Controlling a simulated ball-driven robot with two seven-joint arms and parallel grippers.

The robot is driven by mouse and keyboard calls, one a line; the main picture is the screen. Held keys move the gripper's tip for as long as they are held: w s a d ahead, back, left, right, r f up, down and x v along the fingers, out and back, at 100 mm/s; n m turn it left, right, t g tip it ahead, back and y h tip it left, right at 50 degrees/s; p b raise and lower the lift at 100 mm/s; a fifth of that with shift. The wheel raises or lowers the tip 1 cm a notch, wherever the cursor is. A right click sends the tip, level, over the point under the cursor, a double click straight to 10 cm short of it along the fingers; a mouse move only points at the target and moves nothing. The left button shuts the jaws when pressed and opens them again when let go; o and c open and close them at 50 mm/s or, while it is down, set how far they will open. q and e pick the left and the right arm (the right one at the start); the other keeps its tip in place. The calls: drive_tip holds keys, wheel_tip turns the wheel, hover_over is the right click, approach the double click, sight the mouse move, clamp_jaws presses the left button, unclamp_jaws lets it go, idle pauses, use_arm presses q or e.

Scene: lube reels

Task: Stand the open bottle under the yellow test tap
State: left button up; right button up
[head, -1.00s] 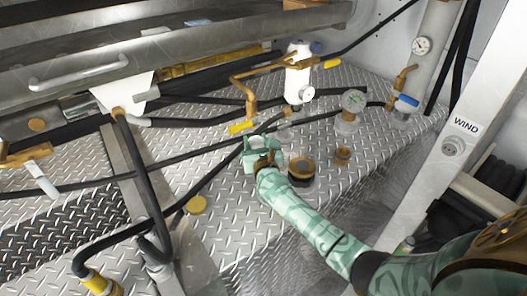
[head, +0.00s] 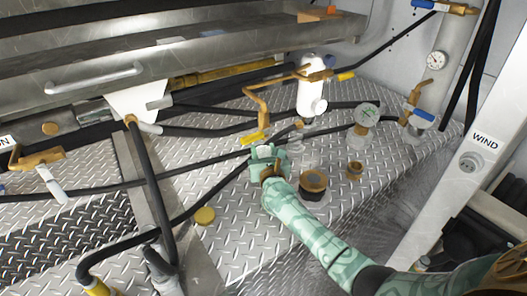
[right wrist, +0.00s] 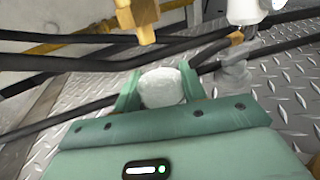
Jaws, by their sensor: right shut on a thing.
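My right gripper (head: 267,157) is shut on a pale, whitish bottle; in the right wrist view the bottle (right wrist: 162,88) shows between the two green fingers. Only its rounded upper part shows; its lower part is hidden by the gripper. The yellow test tap (head: 254,138) hangs from a brass pipe just above and slightly left of the gripper in the head view. In the right wrist view a brass tap end (right wrist: 143,20) is above and beyond the bottle, a little to its left. I cannot tell whether the bottle touches the deck. My left gripper is not in view.
A yellow cap (head: 204,215) lies on the diamond-plate deck. Black hoses (head: 200,165) cross the deck behind and left. A white filter (head: 311,97) and gauge (head: 367,115) stand behind.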

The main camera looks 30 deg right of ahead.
drive_tip(key=shift+f, duration=0.3)
drive_tip(key=o, duration=1)
drive_tip(key=shift+o, duration=0.2)
drive_tip(key=shift+s, duration=0.1)
